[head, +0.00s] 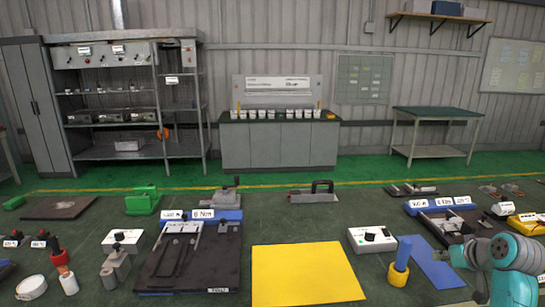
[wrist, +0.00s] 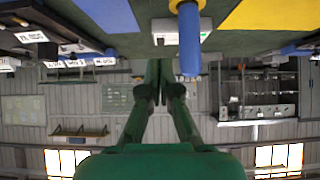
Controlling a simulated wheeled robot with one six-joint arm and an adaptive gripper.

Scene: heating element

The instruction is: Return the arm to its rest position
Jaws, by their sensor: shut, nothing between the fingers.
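My gripper (wrist: 158,72) shows in the wrist view as dark green fingers that meet at their tips, with nothing between them. The wrist view is upside down: the bench is along the top and the wall and shelves are below. My arm (head: 512,262), teal and grey, is at the lower right of the head view, above the right end of the bench. The fingertips cannot be made out there. In the wrist view the fingertips appear below the bench edge, apart from anything on it.
A yellow mat (head: 305,274) lies at the bench's front middle. Right of it stand a blue handle with a yellow base (head: 400,264), a white switch box (head: 372,239) and a blue mat (head: 432,265). A black fixture plate (head: 190,265) is on the left. Bench space behind the yellow mat is clear.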

